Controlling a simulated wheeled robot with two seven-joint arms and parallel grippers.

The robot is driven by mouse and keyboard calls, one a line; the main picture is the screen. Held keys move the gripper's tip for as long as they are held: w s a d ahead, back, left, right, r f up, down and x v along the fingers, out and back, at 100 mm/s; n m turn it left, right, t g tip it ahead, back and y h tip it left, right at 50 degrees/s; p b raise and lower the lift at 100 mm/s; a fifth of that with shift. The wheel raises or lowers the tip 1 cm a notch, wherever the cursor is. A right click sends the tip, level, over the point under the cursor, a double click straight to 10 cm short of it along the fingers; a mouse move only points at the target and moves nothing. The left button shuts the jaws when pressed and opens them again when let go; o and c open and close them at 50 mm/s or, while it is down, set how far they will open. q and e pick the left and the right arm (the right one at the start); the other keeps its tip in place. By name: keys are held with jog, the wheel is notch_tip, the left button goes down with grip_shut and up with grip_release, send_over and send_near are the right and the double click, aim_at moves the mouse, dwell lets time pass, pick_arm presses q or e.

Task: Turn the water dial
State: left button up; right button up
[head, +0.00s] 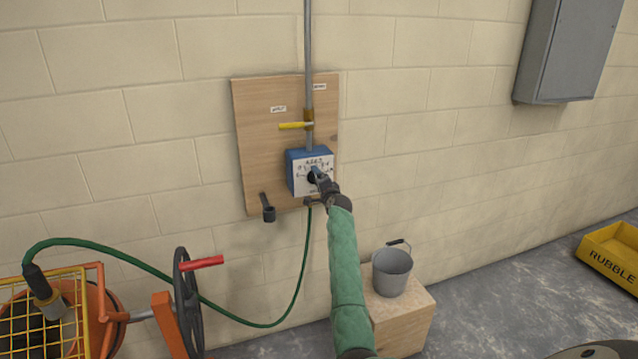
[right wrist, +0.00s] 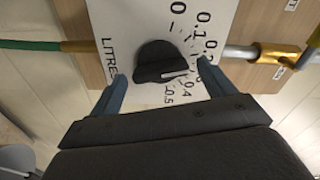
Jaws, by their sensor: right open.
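The water dial is a black knob (right wrist: 160,62) on a white plate marked in litres from 0 to 0.5. In the right wrist view, its pale pointer line faces the 0.3 to 0.4 side of the scale. The plate is the front of a blue box (head: 294,172) on a wooden board. My right gripper (head: 315,175) is open in front of the dial, and it partly hides the knob in the head view. In the right wrist view its two fingers (right wrist: 163,84) stand on either side of the knob, with gaps visible. My left gripper is not in view.
A yellow lever (head: 292,125) sits on the pipe above the box. A black hook-like fitting (head: 267,208) is at the board's lower left. A green hose (head: 306,255) hangs below. A grey bucket (head: 391,274) stands on a wooden block. A mixer with a red-handled wheel (head: 186,300) is at left.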

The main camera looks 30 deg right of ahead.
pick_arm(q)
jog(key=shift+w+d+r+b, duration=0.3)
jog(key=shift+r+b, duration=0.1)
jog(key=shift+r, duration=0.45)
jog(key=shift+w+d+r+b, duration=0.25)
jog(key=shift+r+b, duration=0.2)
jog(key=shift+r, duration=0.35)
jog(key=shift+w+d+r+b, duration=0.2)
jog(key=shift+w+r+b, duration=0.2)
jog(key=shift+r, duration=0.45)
pick_arm(e)
jog(key=v, duration=0.7)
jog(key=shift+s, duration=0.4)
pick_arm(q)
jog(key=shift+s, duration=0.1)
